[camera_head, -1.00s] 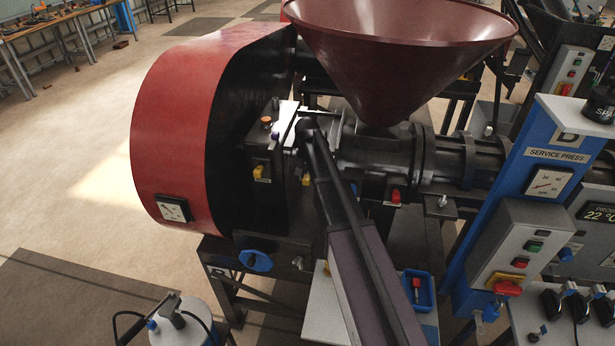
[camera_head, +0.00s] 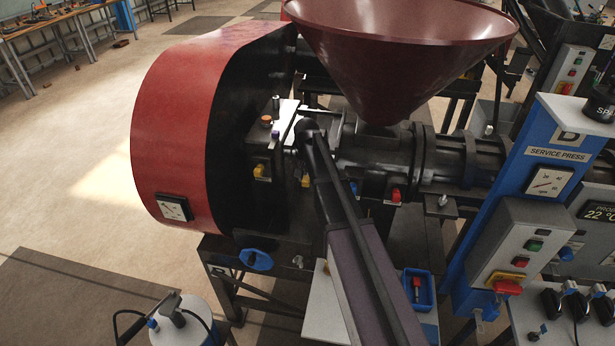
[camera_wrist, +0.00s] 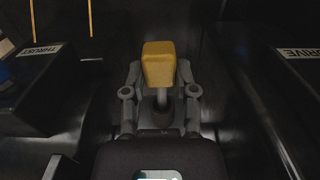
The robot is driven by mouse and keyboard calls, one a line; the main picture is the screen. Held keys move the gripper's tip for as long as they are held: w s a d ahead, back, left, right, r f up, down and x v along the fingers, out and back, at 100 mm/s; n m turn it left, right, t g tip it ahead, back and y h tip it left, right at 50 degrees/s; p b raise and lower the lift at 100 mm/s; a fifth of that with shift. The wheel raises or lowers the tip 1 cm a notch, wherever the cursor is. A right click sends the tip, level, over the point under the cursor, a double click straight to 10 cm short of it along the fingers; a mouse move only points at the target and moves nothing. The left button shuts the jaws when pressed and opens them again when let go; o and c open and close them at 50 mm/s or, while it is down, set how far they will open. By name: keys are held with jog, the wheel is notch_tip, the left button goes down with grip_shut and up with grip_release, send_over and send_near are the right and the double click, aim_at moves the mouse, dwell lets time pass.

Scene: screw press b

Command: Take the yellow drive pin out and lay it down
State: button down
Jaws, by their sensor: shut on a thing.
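The yellow drive pin (camera_wrist: 158,62) shows in the middle of the wrist view, with a blocky yellow head and a grey shank below it. My gripper (camera_wrist: 158,72) has one grey finger on each side of the head and is shut on it. A dark collar shows at the lower end of the shank. I cannot tell how deep the pin sits. In the head view my arm hides the gripper. Two small yellow parts show there on the press, one on the black housing (camera_head: 260,172) and one beside my arm (camera_head: 306,180).
The wrist view shows a THRUST label (camera_wrist: 40,63) at left and a DRIVE label (camera_wrist: 302,52) at right. A red guard (camera_head: 175,125) stands left of the press, a hopper (camera_head: 400,60) above. A blue tray (camera_head: 431,303) with a red-handled item sits on a pale surface at lower right.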

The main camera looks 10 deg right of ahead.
jog(key=shift+s+a, duration=0.35)
jog(key=shift+s, duration=0.55)
dwell(0.4)
jog(key=shift+s+a, duration=0.3)
jog(key=shift+s, duration=0.35)
jog(key=shift+s+a, duration=0.25)
jog(key=shift+s, duration=0.4)
jog(key=shift+f, duration=0.1)
jog(key=shift+f+b, duration=0.85)
jog(key=shift+b, duration=0.1)
